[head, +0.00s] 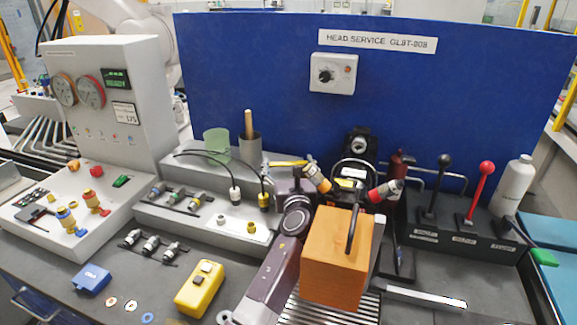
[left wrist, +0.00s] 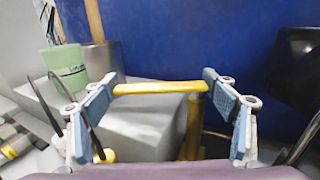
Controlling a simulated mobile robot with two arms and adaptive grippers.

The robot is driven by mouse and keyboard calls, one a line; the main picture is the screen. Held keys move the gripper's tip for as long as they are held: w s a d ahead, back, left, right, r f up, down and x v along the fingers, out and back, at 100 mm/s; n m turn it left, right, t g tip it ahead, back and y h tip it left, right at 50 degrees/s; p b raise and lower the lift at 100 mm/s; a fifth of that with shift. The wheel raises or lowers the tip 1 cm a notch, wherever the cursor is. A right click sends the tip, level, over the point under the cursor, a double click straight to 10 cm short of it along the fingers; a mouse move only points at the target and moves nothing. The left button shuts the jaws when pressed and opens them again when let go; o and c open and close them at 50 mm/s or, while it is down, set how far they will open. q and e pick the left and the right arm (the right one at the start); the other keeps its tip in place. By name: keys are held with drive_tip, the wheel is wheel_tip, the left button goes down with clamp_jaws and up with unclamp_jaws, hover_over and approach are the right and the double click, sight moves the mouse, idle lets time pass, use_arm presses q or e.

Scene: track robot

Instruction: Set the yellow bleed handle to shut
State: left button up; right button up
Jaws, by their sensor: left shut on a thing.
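The yellow bleed handle (left wrist: 160,87) lies crosswise in the left wrist view, with a yellow upright below its right end. In the head view its bar (head: 287,163) shows just above my left gripper, in front of the blue panel. My left gripper (left wrist: 161,94) has one blue-padded finger at each end of the bar and is shut on it, the pads wide apart. In the head view my gripper's dark body hides the lower part of the handle. My right gripper is not in view.
An orange block (head: 335,262) stands right of my left arm. A grey cup with a wooden rod (head: 249,149) and a green cup (head: 216,143) stand left of the handle. Black and red levers (head: 481,182) stand at right. A blue panel (head: 240,80) closes the back.

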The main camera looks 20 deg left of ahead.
use_arm(q)
drive_tip(key=o, duration=1.7)
drive_tip(key=shift+c, duration=0.2)
drive_tip(key=shift+o, duration=0.3)
